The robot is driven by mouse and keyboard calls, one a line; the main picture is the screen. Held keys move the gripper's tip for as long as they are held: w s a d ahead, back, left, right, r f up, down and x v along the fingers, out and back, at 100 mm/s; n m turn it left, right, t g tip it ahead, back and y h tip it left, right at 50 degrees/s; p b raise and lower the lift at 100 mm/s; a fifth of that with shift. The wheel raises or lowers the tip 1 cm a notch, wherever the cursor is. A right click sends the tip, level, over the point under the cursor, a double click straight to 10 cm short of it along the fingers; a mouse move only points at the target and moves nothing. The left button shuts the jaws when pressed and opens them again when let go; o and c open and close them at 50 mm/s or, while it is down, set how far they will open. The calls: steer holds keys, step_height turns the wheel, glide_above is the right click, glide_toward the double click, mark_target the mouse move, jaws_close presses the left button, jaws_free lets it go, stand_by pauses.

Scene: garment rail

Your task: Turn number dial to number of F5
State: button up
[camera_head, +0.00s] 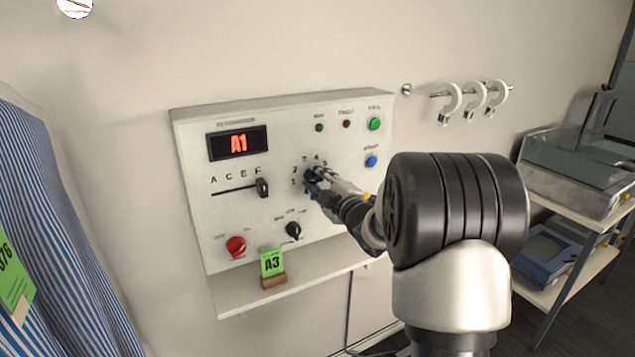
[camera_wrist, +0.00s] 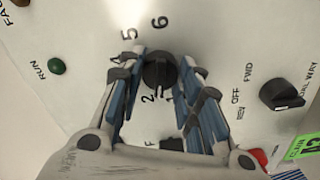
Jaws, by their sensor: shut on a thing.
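The number dial (camera_wrist: 159,70) is a round black knob on the white control panel (camera_head: 290,230), ringed by printed numbers; 1, 2, 5 and 6 show in the wrist view. My gripper (camera_wrist: 163,68) is shut on the dial, with one blue-padded finger on each side. In the head view my gripper (camera_head: 322,182) partly covers the dial (camera_head: 310,174). Which number its pointer marks is hard to tell. The red display (camera_head: 238,143) reads A1. The letter slider (camera_head: 262,188) has its black handle at the right end of its slot, below the last letters.
A second black knob (camera_head: 293,230) and a red knob (camera_head: 235,246) sit lower on the panel. A green A3 card (camera_head: 272,263) stands on the shelf below. White hooks (camera_head: 474,99) hang to the right. A striped garment (camera_head: 60,240) is at left.

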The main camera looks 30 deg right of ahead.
steer(key=m, duration=0.3)
steer(key=shift+m, duration=0.4)
steer(key=m+p, duration=0.1)
steer(key=m, duration=0.2)
steer(key=shift+m, duration=0.3)
steer(key=m+p, duration=0.1)
steer(key=m, duration=0.2)
steer(key=shift+m+p, duration=0.4)
steer(key=m+p, duration=0.1)
steer(key=m, duration=0.2)
steer(key=shift+r+m, duration=0.1)
steer(key=shift+m, duration=0.2)
steer(key=m+p, duration=0.3)
steer(key=m, duration=0.3)
steer(key=m+p, duration=0.3)
steer(key=m, duration=0.3)
steer(key=shift+m, duration=0.3)
